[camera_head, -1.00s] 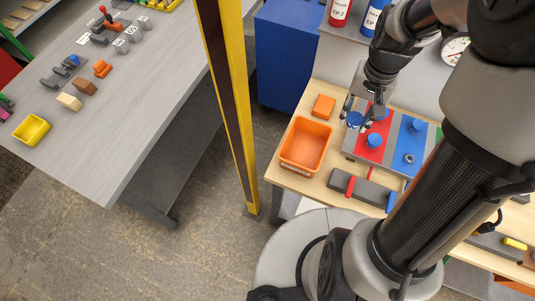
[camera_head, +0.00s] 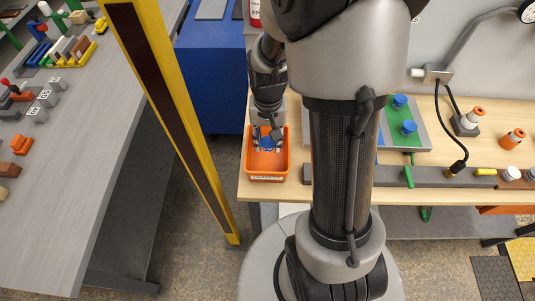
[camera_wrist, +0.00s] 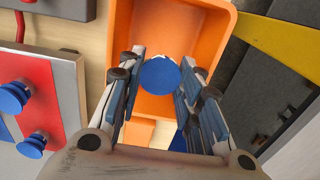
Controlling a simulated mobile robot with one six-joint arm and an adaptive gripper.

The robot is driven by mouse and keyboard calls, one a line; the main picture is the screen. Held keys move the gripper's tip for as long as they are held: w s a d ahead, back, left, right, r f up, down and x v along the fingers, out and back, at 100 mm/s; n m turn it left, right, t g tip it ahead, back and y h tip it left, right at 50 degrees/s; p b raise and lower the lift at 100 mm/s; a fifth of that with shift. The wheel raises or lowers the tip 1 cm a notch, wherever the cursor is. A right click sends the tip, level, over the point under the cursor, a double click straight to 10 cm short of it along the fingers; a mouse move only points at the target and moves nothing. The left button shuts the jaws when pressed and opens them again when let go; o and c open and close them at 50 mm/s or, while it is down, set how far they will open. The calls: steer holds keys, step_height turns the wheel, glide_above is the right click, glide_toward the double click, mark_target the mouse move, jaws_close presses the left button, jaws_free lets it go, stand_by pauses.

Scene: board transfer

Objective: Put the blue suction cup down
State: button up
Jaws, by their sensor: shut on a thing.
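My gripper (camera_wrist: 160,85) is shut on a blue suction cup (camera_wrist: 160,76), whose round blue face shows between the fingers in the wrist view. The orange bin (camera_wrist: 190,18) lies below and behind the held cup in that view. In the head view my gripper (camera_head: 267,141) is over the orange bin (camera_head: 249,165), with the blue cup at its fingertips. I cannot tell how far the cup is above the bin floor. Other blue suction cups stand on the board, on a red panel (camera_wrist: 38,85) in the wrist view.
The board (camera_head: 424,140) with blue cups is partly hidden behind my arm. A grey rail (camera_head: 440,180) with a green part runs along the bench front. A yellow post (camera_head: 170,120) stands left of the bin. Orange-and-white parts (camera_head: 512,140) sit at the right.

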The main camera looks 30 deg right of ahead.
steer(key=shift+f+b, duration=0.9)
steer(key=shift+f, duration=2.05)
steer(key=shift+f, duration=0.1)
steer(key=shift+f, duration=0.15)
steer(key=o, duration=1.2)
steer(key=shift+c, duration=0.2)
